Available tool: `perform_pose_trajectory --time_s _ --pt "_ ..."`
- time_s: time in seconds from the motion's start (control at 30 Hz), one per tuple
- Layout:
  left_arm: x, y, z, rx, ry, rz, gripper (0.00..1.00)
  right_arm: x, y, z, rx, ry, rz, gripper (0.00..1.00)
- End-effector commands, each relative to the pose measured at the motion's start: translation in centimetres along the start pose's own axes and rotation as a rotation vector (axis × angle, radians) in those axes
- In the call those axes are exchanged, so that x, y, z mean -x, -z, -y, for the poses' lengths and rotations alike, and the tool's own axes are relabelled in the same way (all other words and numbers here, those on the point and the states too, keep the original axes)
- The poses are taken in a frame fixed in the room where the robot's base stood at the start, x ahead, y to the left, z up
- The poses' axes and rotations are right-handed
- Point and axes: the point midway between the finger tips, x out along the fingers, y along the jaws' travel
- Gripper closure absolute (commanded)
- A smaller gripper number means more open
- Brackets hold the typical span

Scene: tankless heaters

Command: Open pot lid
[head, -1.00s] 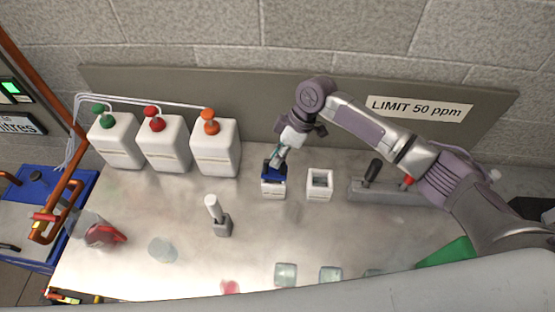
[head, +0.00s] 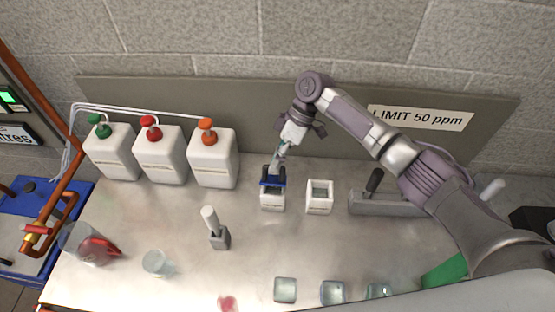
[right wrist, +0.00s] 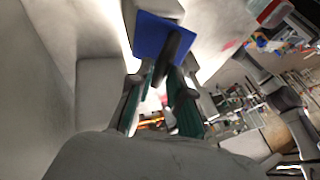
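A small white square pot (head: 272,202) stands on the metal bench. Its blue lid (head: 273,183) sits at its top, tilted, with a dark opening showing below it. My right gripper (head: 278,158) comes down from above onto the lid. In the right wrist view the blue lid (right wrist: 160,38) has a black handle (right wrist: 176,55) between the teal-padded fingers of my right gripper (right wrist: 162,85). The fingers look closed on this handle. My left gripper is not in view.
A second white pot (head: 319,197), open, stands just right. White jugs (head: 211,160) with coloured caps line the back left. A grey stand with a white handle (head: 216,232) is in front left. Glass pots (head: 285,290) lie along the front edge. A grey block (head: 385,204) is at right.

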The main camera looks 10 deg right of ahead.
Motion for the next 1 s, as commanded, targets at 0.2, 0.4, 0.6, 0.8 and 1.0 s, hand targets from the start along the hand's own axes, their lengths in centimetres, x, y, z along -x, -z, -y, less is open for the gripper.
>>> perform_pose_trajectory --time_s 0.2,0.4,0.6,0.8,1.0 --pt "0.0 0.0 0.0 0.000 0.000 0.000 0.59 0.0 0.0 0.0 0.000 -0.001 0.000 0.59" --pt "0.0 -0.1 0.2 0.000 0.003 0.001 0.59 0.1 0.0 0.0 0.000 -0.001 0.000 0.59" --pt "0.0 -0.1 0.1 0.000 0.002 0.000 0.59 2.4 0.1 -0.1 0.000 -0.003 -0.002 0.59" --pt "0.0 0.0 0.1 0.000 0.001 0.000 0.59 6.8 0.0 -0.1 0.000 -0.004 -0.001 0.59" --pt "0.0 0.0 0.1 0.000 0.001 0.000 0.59 10.3 0.1 -0.1 0.000 -0.003 -0.001 0.59"
